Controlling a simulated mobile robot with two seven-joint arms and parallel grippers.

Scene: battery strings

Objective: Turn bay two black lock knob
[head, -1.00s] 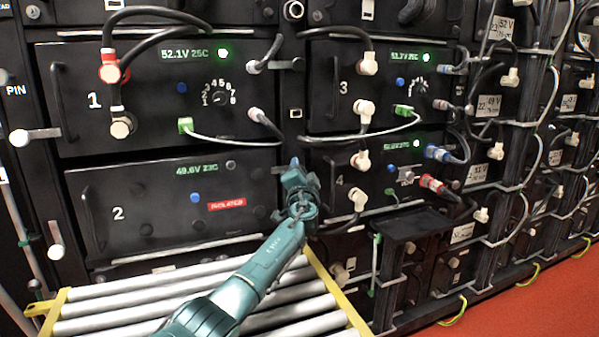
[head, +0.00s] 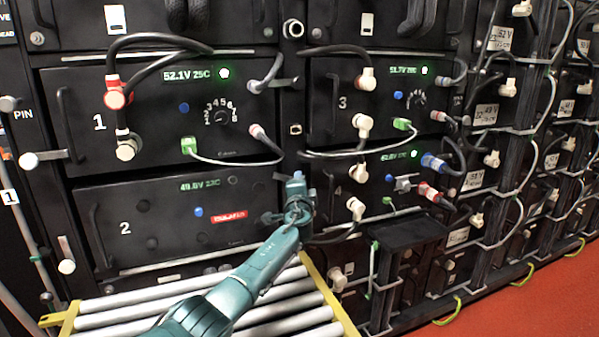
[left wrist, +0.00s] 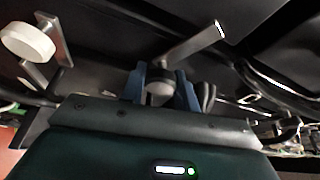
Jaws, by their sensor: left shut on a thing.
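Bay two (head: 170,222) is the dark module marked 2, with a lit 49.8V display and a red label. My left gripper (head: 296,190) is at its right edge, by the post between bays two and four. In the left wrist view, its blue fingers (left wrist: 160,85) are shut on the black lock knob (left wrist: 160,74), one on each side. A metal bar (left wrist: 195,45) slants up to the right from the knob. In the head view the gripper mostly hides the knob. My right gripper is in neither view.
A roller platform with yellow edges (head: 316,278) lies below bay two. Bay one (head: 60,118) is above, with cables plugged in. Bay four (head: 336,168), to the right, has cables near my gripper. A pale round knob (left wrist: 28,42) shows at the left wrist view's upper left.

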